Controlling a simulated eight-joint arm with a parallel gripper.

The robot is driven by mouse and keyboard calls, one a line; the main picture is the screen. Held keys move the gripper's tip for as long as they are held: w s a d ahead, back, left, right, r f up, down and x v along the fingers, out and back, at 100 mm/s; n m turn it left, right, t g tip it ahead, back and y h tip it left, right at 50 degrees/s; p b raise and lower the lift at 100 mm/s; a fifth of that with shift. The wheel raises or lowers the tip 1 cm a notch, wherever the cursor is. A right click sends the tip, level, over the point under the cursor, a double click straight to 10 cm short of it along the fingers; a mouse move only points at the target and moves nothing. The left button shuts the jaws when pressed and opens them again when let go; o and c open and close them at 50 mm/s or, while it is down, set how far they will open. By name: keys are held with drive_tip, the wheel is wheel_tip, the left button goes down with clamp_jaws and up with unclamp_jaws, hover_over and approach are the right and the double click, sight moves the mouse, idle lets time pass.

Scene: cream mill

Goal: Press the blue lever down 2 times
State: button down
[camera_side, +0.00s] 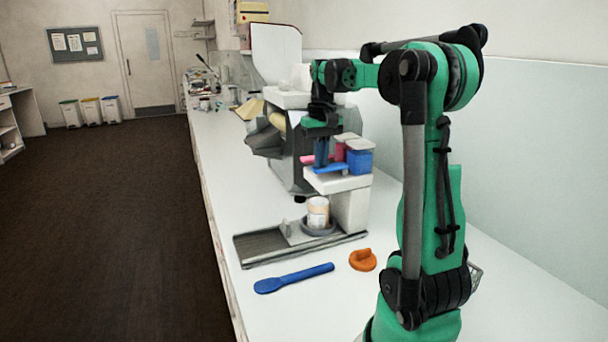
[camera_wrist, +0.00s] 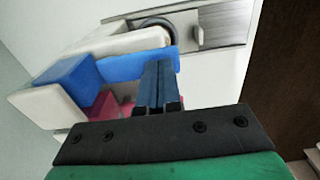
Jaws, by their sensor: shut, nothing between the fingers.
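The blue lever (camera_side: 331,169) sticks out from the front of the white dispenser head, below the blue container (camera_side: 360,160). It also shows in the wrist view as a flat blue bar (camera_wrist: 125,65), seen from above. My gripper (camera_side: 320,165) points down with its fingers shut and empty. Its dark blue fingertips (camera_wrist: 158,66) overlap the outer part of the lever in the wrist view. They look just over it or on it; I cannot tell whether they touch. A pink lever (camera_side: 307,159) sits beside the blue one, partly behind my fingers.
A cup (camera_side: 318,211) stands on a round holder under the dispenser. A drip tray (camera_side: 262,247), a blue spatula (camera_side: 294,278) and an orange object (camera_side: 362,260) are on the white counter. A large grey machine (camera_side: 289,150) stands behind the dispenser. The counter's front is mostly clear.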

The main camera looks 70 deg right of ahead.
drive_tip(key=shift+r, duration=3.15)
drive_tip(key=shift+f, duration=2.1)
drive_tip(key=shift+f, duration=1.45)
drive_tip(key=shift+r, duration=3.55)
drive_tip(key=shift+a, duration=0.1)
